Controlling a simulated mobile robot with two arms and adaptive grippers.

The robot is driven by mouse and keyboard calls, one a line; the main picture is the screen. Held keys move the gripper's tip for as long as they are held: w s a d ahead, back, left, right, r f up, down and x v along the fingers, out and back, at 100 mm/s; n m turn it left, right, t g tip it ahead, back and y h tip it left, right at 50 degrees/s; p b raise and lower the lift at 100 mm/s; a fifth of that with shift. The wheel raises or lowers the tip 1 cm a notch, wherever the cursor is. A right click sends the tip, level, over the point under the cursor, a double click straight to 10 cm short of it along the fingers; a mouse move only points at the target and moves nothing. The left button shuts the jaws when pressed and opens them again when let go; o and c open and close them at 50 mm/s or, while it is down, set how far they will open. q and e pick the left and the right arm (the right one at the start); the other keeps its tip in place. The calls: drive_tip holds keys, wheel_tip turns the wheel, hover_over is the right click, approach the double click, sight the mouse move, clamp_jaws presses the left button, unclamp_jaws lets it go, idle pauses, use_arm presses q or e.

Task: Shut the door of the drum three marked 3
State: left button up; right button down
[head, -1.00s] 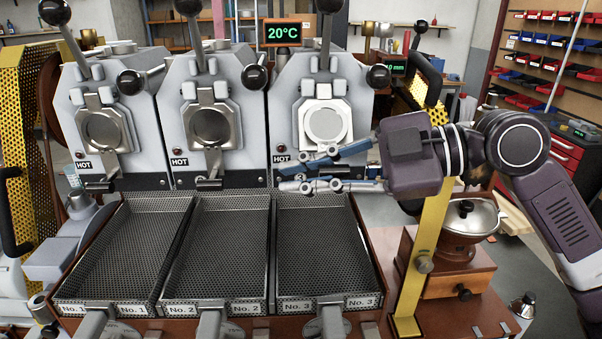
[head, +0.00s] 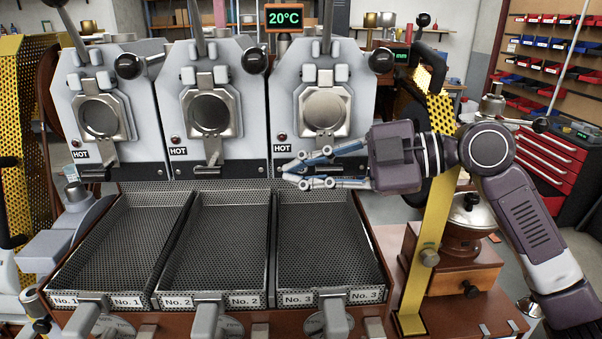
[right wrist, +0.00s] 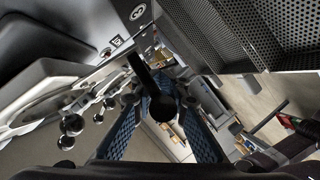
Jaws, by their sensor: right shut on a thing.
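Drum three is the right-hand drum (head: 358,100) of the row, behind the tray marked No. 3. Its door (head: 324,110) is a pale metal plate with a round face at the front; it looks nearly flush, but I cannot tell whether it is fully shut. My right gripper (head: 291,174) reaches in from the right below this door. Its blue-padded fingers are closed on the black door handle (right wrist: 158,100), which shows between them in the right wrist view. The fingers hide the handle in the head view. My left gripper is not in view.
Drums one and two stand to the left, with their doors (head: 101,117) (head: 209,112) and low handles. Mesh trays (head: 329,215) lie in front. A yellow upright (head: 432,235) and a wooden grinder (head: 462,265) stand close beside my right arm.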

drive_tip(key=shift+w+d+r, duration=0.1)
drive_tip(key=shift+w+r, duration=0.1)
drive_tip(key=shift+r, duration=0.15)
drive_tip(key=c, duration=2.3)
unclamp_jaws()
drive_tip(key=o, duration=0.4)
drive_tip(key=shift+w+f, duration=0.1)
drive_tip(key=shift+f, duration=0.05)
drive_tip(key=shift+c, duration=0.2)
